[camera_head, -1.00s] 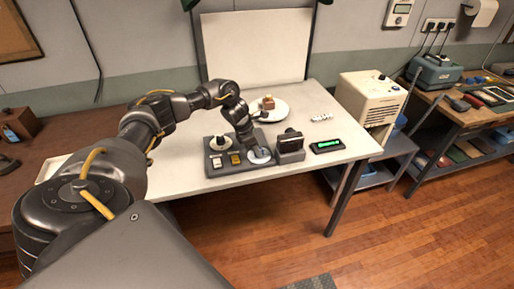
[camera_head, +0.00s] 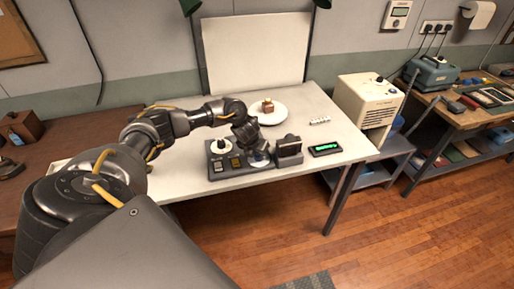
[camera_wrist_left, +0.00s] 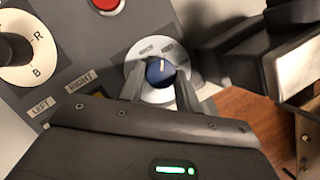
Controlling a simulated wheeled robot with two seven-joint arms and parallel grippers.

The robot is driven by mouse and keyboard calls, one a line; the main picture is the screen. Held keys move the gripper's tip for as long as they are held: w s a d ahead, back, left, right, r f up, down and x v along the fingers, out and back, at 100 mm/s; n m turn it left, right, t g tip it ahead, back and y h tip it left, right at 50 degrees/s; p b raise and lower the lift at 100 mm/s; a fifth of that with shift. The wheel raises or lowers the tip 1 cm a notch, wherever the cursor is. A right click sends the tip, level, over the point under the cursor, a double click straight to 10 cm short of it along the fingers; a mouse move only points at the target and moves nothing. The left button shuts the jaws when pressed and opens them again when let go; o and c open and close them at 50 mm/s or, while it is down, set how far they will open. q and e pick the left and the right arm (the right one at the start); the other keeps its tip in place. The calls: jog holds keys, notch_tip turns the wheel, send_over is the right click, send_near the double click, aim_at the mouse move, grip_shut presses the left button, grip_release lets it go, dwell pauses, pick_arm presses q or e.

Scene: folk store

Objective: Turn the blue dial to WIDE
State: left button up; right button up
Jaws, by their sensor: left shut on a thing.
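The blue dial (camera_wrist_left: 158,72) sits on a round white plate (camera_wrist_left: 143,53) on a grey control panel (camera_head: 222,174). A white pointer line on the dial points up in the left wrist view, close to two small grey labels that I cannot read. My left gripper (camera_wrist_left: 160,84) has one finger on each side of the dial and is shut on it. In the head view the left gripper (camera_head: 258,154) comes down over the white plate and hides the dial. My right gripper is not in view.
A black-knobbed selector (camera_wrist_left: 12,50) and a red button (camera_wrist_left: 106,4) share the panel. A dark boxy device (camera_head: 289,148) stands close right of the gripper. A green-lit display (camera_head: 325,149) lies further right. A plate with a small block (camera_head: 268,106) is behind.

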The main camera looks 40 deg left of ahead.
pick_arm(q)
jog(key=n+p, duration=0.1)
jog(key=n+y+p, duration=0.1)
jog(key=n, duration=0.1)
jog(key=shift+d+r, duration=0.15)
jog(key=shift+d, duration=0.05)
jog(key=shift+n+g+y+p, duration=0.4)
jog(key=shift+n+y+p, duration=0.1)
jog(key=shift+n+p, duration=0.7)
jog(key=shift+n, duration=0.3)
jog(key=o, duration=1)
jog(key=shift+w+f, duration=0.1)
jog(key=shift+f, duration=0.1)
jog(key=shift+c, duration=0.2)
